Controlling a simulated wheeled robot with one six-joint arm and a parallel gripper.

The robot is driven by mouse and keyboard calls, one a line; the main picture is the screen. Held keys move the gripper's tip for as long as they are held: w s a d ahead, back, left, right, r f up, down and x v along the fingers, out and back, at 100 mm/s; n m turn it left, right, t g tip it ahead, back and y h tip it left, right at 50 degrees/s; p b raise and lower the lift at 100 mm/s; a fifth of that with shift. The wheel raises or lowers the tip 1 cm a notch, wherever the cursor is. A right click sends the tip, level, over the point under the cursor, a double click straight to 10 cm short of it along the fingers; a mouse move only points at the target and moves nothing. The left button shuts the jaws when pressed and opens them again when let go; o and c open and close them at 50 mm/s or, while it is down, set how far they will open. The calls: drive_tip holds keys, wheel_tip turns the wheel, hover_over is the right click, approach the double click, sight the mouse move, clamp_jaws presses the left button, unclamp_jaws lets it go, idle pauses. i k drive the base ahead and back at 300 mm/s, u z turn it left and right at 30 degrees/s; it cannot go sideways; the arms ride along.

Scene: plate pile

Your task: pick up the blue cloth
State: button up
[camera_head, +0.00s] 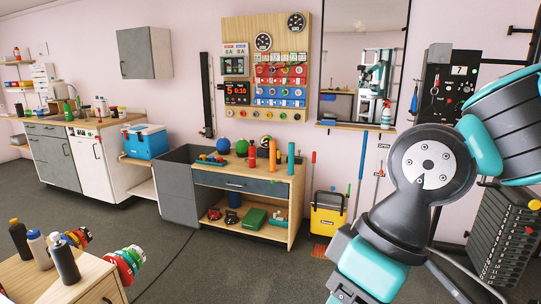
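I cannot make out a blue cloth anywhere in the head view. My arm fills the right side, with its teal and dark grey links reaching down to the bottom edge. My gripper's fingers do not show, so whether they are open or shut is hidden.
A wooden bench (293,190) with balls, cylinders and other small items stands mid-room. A blue cooler box (146,141) is on the left. A wooden cabinet (75,285) with several bottles is near, front left. A yellow bucket (328,214) stands beside the bench. Grey floor is clear between.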

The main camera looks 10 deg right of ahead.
sight(323, 123)
drive_tip(key=z, duration=0.6)
drive_tip(key=i, duration=1.6)
drive_tip(key=z, duration=0.5)
drive_tip(key=i, duration=2)
drive_tip(key=u, duration=0.75)
drive_tip(key=i, duration=1.05)
drive_tip(key=u, duration=0.35)
